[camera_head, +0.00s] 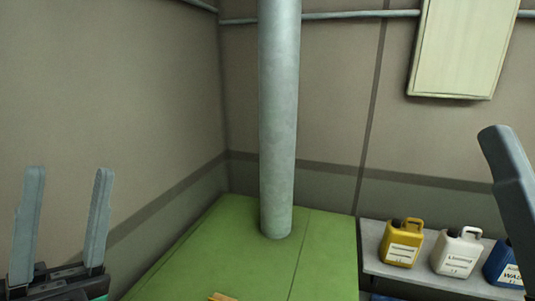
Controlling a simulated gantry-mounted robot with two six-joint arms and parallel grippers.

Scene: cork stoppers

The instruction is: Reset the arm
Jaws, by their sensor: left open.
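My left gripper (69,174) is at the lower left corner of the head view. Its two grey fingers point up and stand wide apart, with nothing between them. It is to the left of the green surface (215,245). One grey finger of my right gripper (508,175) shows at the right edge, tilted, in front of the wall. The rest of the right gripper is out of the picture, so its opening cannot be told.
A grey pipe (279,120) rises from the green surface. A small tan piece (221,297) is cut off at the bottom edge. A shelf (376,264) at right holds a yellow can (402,243), a white can (457,251) and a blue can (507,264). A pale box (462,45) hangs on the wall.

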